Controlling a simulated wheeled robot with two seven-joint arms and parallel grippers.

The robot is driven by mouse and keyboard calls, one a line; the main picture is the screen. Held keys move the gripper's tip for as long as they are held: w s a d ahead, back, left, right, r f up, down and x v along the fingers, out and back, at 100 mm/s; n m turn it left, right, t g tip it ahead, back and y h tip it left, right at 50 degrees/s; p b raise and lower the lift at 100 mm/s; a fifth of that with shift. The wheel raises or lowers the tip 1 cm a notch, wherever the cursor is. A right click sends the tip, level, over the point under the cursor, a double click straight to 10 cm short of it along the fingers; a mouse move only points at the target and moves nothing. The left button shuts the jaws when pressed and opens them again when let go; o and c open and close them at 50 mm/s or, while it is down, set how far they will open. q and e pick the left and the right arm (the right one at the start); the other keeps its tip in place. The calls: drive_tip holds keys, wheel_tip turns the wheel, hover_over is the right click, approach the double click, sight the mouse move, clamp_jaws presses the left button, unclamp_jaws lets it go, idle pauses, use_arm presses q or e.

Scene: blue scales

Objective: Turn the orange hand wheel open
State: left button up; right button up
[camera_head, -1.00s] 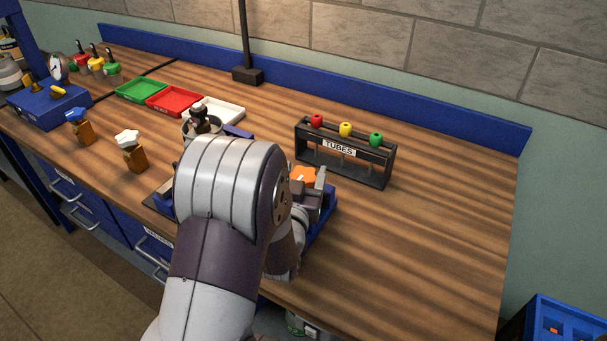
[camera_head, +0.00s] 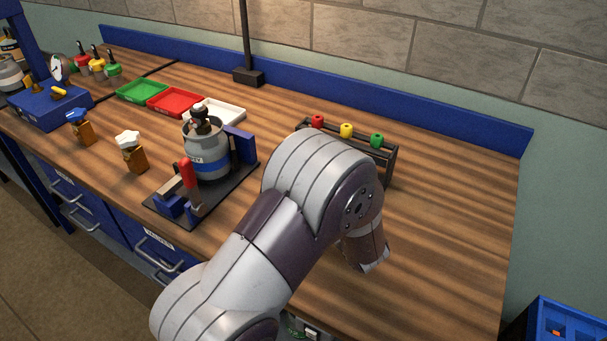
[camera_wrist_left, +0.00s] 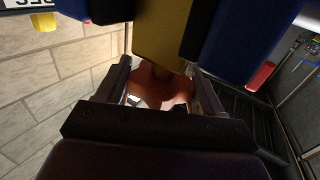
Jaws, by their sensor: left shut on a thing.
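The orange hand wheel (camera_wrist_left: 158,82) shows dark and shaded in the left wrist view. My left gripper (camera_wrist_left: 160,98) is shut on it, with one finger at each side. A yellow part (camera_wrist_left: 165,35) stands beyond the wheel, with a blue part (camera_wrist_left: 235,40) beside it. In the head view my left arm covers the wheel, its blue mount and the gripper's fingertips. How far the wheel is turned cannot be told. My right gripper is not in view.
A black tube rack (camera_head: 391,165) stands just behind my arm. A grey pot (camera_head: 208,150) on a dark fixture with a red handle (camera_head: 187,172) is left of it. The right side of the table is clear.

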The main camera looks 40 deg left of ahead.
use_arm(q)
drive_tip(key=n+g, duration=0.2)
drive_tip(key=g, duration=0.1)
drive_tip(key=n+g+y+p, duration=0.1)
drive_tip(key=n+g, duration=0.1)
drive_tip(key=g, duration=0.2)
drive_tip(key=shift+n+y, duration=0.3)
drive_tip(key=shift+n, duration=0.1)
drive_tip(key=n+g, duration=0.1)
drive_tip(key=g, duration=0.2)
drive_tip(key=n+g+p, duration=0.1)
drive_tip(key=n+g, duration=0.1)
drive_tip(key=g, duration=0.1)
drive_tip(key=shift+n+h, duration=0.3)
drive_tip(key=shift+h, duration=0.1)
drive_tip(key=shift+r+n+g+h+p, duration=0.2)
drive_tip(key=shift+n+g+h+p, duration=0.3)
drive_tip(key=shift+n+g, duration=0.45)
drive_tip(key=n+g+h+p, duration=0.1)
drive_tip(key=g+p, duration=0.1)
drive_tip(key=p, duration=0.1)
drive_tip(key=n+g+h+p, duration=0.1)
drive_tip(key=g+p, duration=0.1)
drive_tip(key=p, duration=0.1)
drive_tip(key=shift+s+r+n+h, duration=0.1)
drive_tip(key=shift+r+n+h, duration=0.05)
drive_tip(key=shift+n+h, duration=0.2)
drive_tip(key=shift+f+n+g+h+p, duration=0.3)
drive_tip(key=shift+g+p, duration=0.25)
drive_tip(key=shift+p, duration=0.15)
